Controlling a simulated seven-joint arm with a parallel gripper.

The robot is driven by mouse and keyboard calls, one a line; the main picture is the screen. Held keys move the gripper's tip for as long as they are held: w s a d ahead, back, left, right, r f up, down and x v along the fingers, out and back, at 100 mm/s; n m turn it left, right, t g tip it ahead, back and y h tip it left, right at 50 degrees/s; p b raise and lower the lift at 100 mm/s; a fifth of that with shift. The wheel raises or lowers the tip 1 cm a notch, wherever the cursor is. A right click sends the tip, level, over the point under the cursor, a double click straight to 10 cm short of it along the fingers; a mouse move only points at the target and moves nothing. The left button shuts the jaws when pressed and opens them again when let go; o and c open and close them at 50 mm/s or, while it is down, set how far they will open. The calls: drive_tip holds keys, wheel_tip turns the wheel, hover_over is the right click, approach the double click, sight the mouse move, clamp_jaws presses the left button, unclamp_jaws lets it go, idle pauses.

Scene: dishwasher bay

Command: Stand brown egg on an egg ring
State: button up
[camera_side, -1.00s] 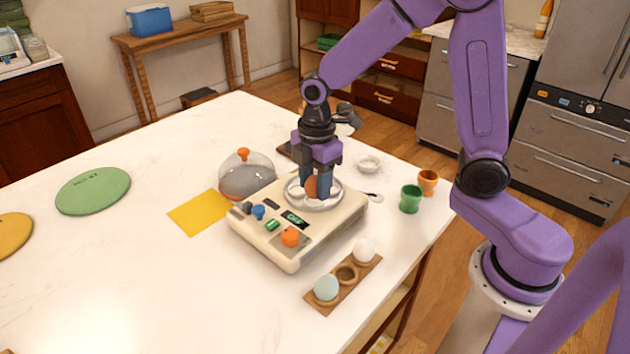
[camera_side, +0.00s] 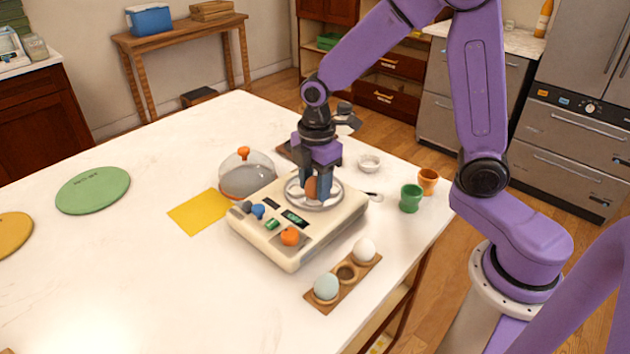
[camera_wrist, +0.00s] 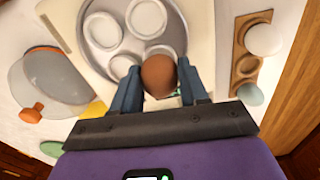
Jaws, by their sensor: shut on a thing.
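My gripper (camera_side: 316,190) is shut on the brown egg (camera_side: 311,187), over the round metal plate (camera_side: 338,194) of the cream cooker (camera_side: 290,256). In the wrist view the brown egg (camera_wrist: 159,75) sits between the two blue fingers. There the metal plate (camera_wrist: 85,42) carries several white egg rings, among them one at the top (camera_wrist: 146,18) and one to its left (camera_wrist: 103,29). The egg overlaps the lower edge of a ring partly hidden behind it. I cannot tell whether the egg touches that ring.
A wooden holder (camera_side: 318,296) carries a pale blue egg (camera_side: 326,287) and a white egg (camera_side: 364,250), with an empty middle hole. A clear dome lid (camera_side: 247,179) stands behind the cooker.

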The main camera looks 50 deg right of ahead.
drive_tip(key=shift+f, duration=0.6)
idle(0.6)
idle(0.3)
drive_tip(key=o, duration=1.1)
drive_tip(key=shift+r, duration=4.05)
drive_tip(key=s+d+m, duration=0.1)
drive_tip(key=s+m, duration=0.1)
drive_tip(key=s, duration=0.9)
drive_tip(key=s+d+f+m, duration=0.1)
drive_tip(key=s+d+m, duration=0.1)
drive_tip(key=s, duration=1)
drive_tip(key=shift+f, duration=0.25)
